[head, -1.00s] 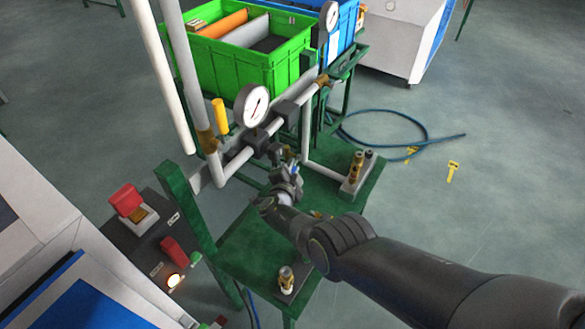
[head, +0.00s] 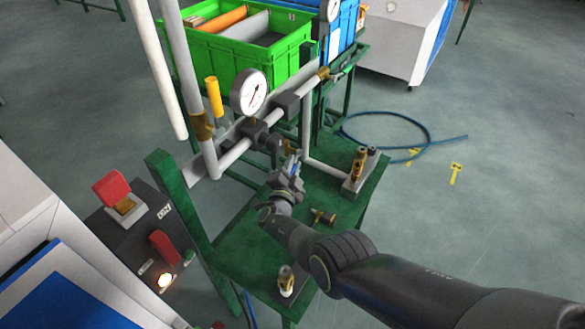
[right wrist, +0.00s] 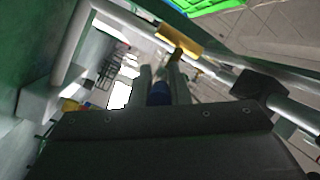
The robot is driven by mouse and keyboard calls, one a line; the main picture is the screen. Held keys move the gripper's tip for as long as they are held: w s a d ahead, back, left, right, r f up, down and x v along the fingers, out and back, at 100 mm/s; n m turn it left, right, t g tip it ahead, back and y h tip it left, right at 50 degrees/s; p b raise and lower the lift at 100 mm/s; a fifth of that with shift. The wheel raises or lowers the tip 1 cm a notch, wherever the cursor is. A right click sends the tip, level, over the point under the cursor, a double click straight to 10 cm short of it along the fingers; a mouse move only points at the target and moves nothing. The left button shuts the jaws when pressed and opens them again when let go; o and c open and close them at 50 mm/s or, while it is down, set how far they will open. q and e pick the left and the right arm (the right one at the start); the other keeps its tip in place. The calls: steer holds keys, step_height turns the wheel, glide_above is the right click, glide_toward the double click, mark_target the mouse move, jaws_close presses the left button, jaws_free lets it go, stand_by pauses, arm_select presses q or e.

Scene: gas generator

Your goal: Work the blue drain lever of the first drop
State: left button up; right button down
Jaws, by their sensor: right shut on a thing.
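My right gripper (head: 289,166) is below the horizontal grey pipe and its valve fittings, over the green table. It is shut on the blue drain lever. Only a small bit of the blue lever (head: 291,153) shows in the head view. In the right wrist view the blue lever (right wrist: 158,94) sits between the two fingers (right wrist: 160,84), under the brass pipework. The fingers hide most of the lever, so its exact angle is hard to tell. My left gripper is not in view.
A round white gauge (head: 248,92) and a yellow handle (head: 215,97) stand by the pipe. A control box with red switches (head: 120,195) is at left. Green (head: 255,58) and blue crates stand behind.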

steer(key=shift+r, duration=0.1)
steer(key=c, duration=1.4)
jaws_free()
steer(key=shift+o, duration=0.2)
